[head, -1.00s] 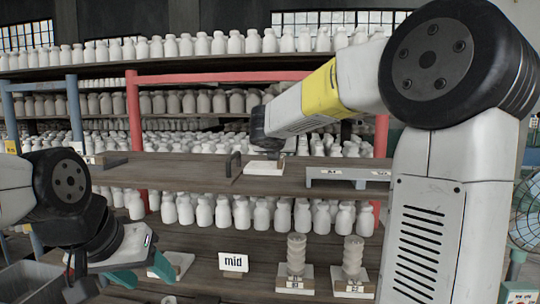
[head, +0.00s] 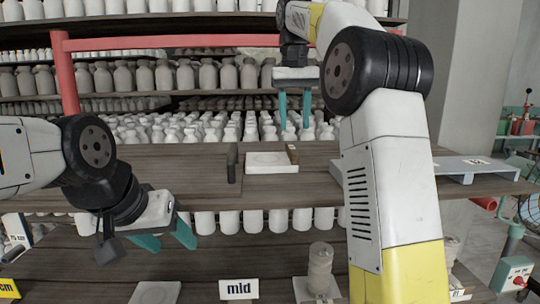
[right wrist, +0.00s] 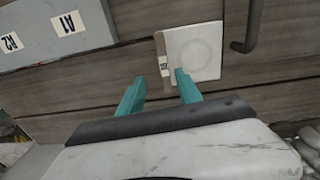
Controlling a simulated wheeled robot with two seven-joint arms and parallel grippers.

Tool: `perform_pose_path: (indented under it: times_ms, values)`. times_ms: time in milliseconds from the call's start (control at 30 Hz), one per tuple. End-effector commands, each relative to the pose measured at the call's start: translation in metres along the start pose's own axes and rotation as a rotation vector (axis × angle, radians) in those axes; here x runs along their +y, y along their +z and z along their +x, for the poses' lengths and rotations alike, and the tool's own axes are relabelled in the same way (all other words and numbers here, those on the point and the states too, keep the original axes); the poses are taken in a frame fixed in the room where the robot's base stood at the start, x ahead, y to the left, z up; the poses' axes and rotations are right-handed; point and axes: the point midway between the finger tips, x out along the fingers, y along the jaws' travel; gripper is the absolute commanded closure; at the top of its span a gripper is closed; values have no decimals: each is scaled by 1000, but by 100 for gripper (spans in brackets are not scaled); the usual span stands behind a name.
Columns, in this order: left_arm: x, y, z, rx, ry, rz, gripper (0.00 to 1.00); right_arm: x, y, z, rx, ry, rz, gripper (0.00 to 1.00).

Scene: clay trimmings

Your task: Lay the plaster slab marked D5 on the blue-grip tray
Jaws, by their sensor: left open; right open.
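A white plaster slab (head: 264,164) with a shallow round recess lies flat on the middle wooden shelf. A small tag sits on its edge, too small to read. The slab also shows in the right wrist view (right wrist: 196,50). My right gripper (head: 295,126) is open and empty, fingers pointing down above and behind the slab in the head view. In the right wrist view its fingertips (right wrist: 160,83) appear near the slab's tagged edge; contact cannot be told. My left gripper (head: 172,240) is open and empty, low at the left. I cannot make out a blue-grip tray.
A dark upright handle (head: 232,163) stands left of the slab. A grey raised platform (head: 448,166) is to the right; its tags in the wrist view read A1 and A2.

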Motion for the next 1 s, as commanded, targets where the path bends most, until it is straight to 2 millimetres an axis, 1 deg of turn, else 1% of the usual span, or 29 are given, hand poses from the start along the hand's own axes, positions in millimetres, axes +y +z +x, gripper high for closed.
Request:
perform_pose_path:
  times_ms: [33, 100, 433, 733, 833, 1000]
  values:
    - [0, 0, 0, 0, 0, 0, 45, -6, 2, -2, -11, -16, 20, 58]
    - [0, 0, 0, 0, 0, 0, 45, -9, 5, -1, -20, -28, 39, 58]
    - [0, 0, 0, 0, 0, 0, 45, -9, 6, 26, -23, -30, 43, 58]
    - [0, 0, 0, 0, 0, 0, 45, -8, 6, 67, -23, -29, 41, 58]
    - [0, 0, 0, 0, 0, 0, 45, -8, 6, 73, -21, -30, 42, 58]
    - [0, 0, 0, 0, 0, 0, 45, -8, 6, 74, -20, -29, 42, 58]
